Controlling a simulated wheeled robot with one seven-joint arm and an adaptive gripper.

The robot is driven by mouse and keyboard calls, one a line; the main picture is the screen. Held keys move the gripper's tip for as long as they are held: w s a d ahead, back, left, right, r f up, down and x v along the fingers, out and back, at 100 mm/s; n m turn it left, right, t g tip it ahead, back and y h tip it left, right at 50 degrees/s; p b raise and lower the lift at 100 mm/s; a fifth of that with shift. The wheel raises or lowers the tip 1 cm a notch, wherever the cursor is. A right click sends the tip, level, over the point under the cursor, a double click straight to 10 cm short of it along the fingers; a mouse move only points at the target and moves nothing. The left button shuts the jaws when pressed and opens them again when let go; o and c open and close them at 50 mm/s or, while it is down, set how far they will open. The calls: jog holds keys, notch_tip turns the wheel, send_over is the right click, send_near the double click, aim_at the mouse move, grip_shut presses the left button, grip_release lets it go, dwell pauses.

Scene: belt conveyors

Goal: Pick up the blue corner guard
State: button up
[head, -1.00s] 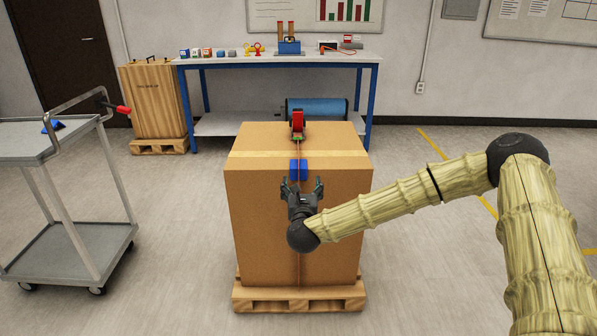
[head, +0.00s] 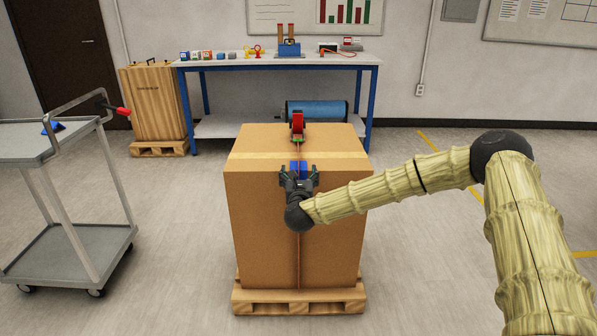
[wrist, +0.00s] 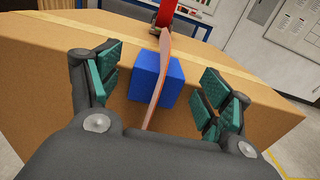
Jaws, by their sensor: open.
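The blue corner guard (head: 298,167) sits on the front top edge of a large cardboard box (head: 262,225). In the wrist view the guard (wrist: 154,80) lies between the open finger pads, with a reddish-brown strap (wrist: 162,75) running over it. My gripper (head: 299,178) is open in front of the guard, one finger to each side. In the wrist view my gripper (wrist: 160,88) shows gaps between both pads and the guard, so it is not clamped. The guard's lower part is partly hidden by the gripper in the head view.
A red tensioner (head: 297,124) sits on the box top along the strap. The box stands on a wooden pallet (head: 299,296). A grey cart (head: 75,255) stands at the left with another blue piece (head: 51,127) on it. A workbench (head: 275,64) stands behind.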

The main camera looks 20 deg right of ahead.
jog(key=shift+c, duration=0.2)
jog(key=c, duration=0.9)
jog(key=shift+r, duration=0.1)
jog(key=shift+c, duration=0.2)
